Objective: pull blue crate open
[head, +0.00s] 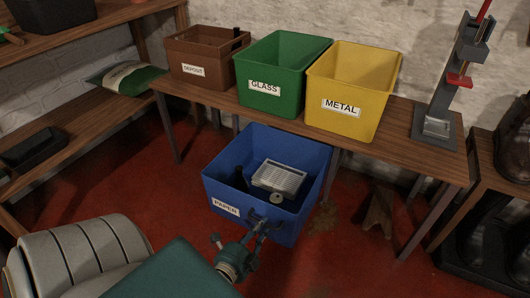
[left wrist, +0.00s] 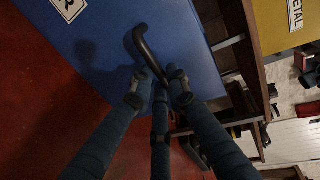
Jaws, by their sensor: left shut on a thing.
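The blue crate (head: 229,183), with a PAPER label, sits low under the front of the wooden table and is open at the top. It holds a light grey slatted box, a dark upright object and a small round item. My left gripper (head: 263,226) is at its front face, shut on the dark handle. In the left wrist view the curved black handle (left wrist: 140,42) stands out from the blue crate (left wrist: 185,30), and the fingers of my left gripper (left wrist: 160,78) close around it. My right gripper is not in view.
On the wooden table (head: 395,140) stand a brown DEPOSIT crate (head: 190,55), a green GLASS crate (head: 265,65), a yellow METAL crate (head: 340,85) and a grey press with red parts (head: 460,70). Red floor (head: 100,195) is clear left of the blue crate. Table legs stand behind it.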

